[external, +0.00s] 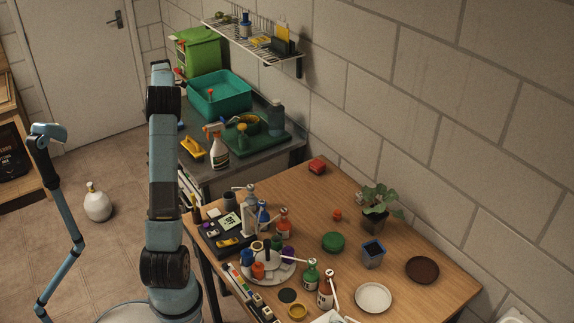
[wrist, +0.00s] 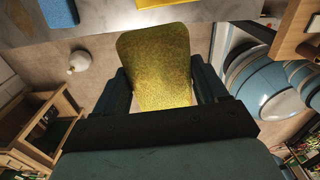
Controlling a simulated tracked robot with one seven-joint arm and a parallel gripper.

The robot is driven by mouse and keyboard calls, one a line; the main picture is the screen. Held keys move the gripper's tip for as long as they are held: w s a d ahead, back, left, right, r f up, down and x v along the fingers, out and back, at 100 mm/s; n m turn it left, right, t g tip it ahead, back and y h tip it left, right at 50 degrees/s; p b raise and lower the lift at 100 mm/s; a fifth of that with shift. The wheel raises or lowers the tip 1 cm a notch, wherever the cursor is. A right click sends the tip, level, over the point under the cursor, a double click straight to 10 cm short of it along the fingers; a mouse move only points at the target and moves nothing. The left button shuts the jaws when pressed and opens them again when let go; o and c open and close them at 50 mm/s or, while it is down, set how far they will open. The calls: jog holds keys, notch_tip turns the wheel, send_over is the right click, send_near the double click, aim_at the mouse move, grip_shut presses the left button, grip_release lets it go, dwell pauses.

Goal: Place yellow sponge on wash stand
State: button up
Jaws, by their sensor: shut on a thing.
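My gripper (wrist: 162,92) is shut on the yellow sponge (wrist: 157,62), which stands out between the two dark fingers in the wrist view. In the external view my gripper and the held sponge cannot be made out; my arm column may hide them. A grey-topped stand, which looks like the wash stand (external: 250,162), is against the wall beyond the wooden table. A pale grey top, probably the same stand (wrist: 215,10), crosses the upper edge of the wrist view. The sponge appears apart from it.
The stand carries a teal basin (external: 221,108), a green tray (external: 279,145), a spray bottle (external: 218,152) and a yellow brush (external: 192,147). A wire shelf (external: 228,36) hangs above. The wooden table (external: 333,275) is crowded. A white bottle (external: 98,206) stands on the floor.

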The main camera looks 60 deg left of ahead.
notch_tip(320, 180, down, 6)
send_over(182, 138)
notch_tip(182, 138, down, 10)
jog(key=shift+s+d+r, duration=0.1)
jog(key=shift+f, duration=1.8)
jog(key=o, duration=1)
jog(key=shift+f, duration=0.1)
